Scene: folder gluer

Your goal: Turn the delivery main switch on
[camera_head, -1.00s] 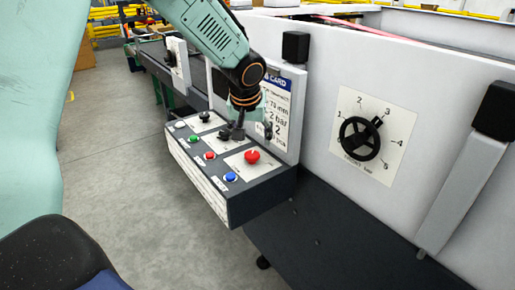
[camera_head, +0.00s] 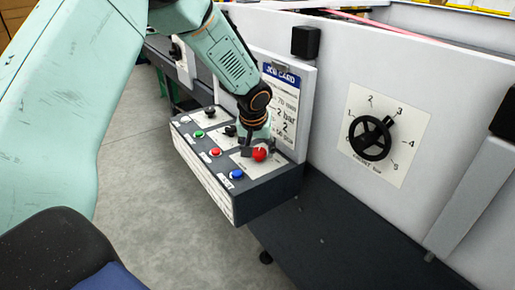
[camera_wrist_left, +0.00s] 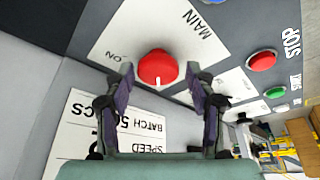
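The main switch is a red knob (camera_head: 259,154) on a white plate at the right rear of the control box (camera_head: 270,193). In the left wrist view the red knob (camera_wrist_left: 157,66) sits on a plate (camera_wrist_left: 140,28) lettered MAIN and ON. A small pale mark shows on the knob's edge; its exact setting is hard to read. My left gripper (camera_head: 254,146) is down at the knob. In the wrist view my left gripper (camera_wrist_left: 160,80) is open, one finger on each side of the knob, with gaps visible. My right gripper is not in view.
The box also has a blue button (camera_head: 237,174), a red button (camera_head: 214,152), a green button (camera_head: 198,134) and black knobs. A job card (camera_head: 283,105) stands close behind the gripper. A black handwheel (camera_head: 371,139) is on the white wall to the right.

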